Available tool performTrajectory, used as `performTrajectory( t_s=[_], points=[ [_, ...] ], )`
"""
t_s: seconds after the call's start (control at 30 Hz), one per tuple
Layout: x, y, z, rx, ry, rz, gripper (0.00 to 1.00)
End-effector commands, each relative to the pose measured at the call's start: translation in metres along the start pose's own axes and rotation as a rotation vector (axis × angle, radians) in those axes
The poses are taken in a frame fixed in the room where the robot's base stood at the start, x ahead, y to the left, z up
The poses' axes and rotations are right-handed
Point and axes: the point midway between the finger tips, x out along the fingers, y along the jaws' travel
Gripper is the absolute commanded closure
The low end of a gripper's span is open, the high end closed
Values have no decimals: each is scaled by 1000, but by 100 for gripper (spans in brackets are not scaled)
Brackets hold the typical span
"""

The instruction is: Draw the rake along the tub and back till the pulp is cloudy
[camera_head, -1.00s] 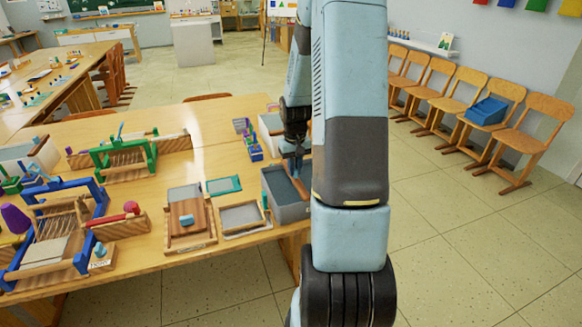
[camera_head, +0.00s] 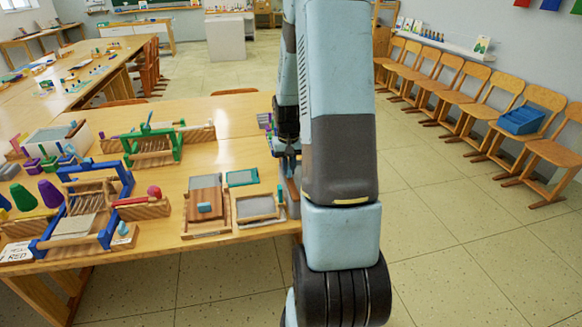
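My arm stands in the middle of the camera_head view and covers most of the tub. Only a narrow strip of the grey tub (camera_head: 293,198) shows at the arm's left edge, near the table's right end. My gripper (camera_head: 287,150) is dark and points down over that strip, partly behind my arm. A small bluish piece shows below it, but I cannot tell whether it is the rake or whether the fingers are closed on it. The pulp is hidden, so its cloudiness cannot be seen.
Left of the tub on the wooden table (camera_head: 215,255) lie a framed screen (camera_head: 257,208), a wooden press board (camera_head: 204,205) and a teal-framed screen (camera_head: 241,178). Blue (camera_head: 85,215) and green (camera_head: 150,145) frames stand farther left. Chairs (camera_head: 480,100) line the right wall; floor between is clear.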

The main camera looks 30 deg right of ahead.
Motion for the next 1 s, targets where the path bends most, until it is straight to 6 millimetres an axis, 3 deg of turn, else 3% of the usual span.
performTrajectory(
  t_s=[0.3, 0.63, 0.77, 1.0],
  points=[
    [0, -4, 0, -5, 1, -3, 60],
    [-6, -3, 0, -4, 0, -2, 60],
    [-21, -1, 0, -3, 3, -1, 60],
    [-67, -1, 0, -1, 4, -2, 60]
  ],
)
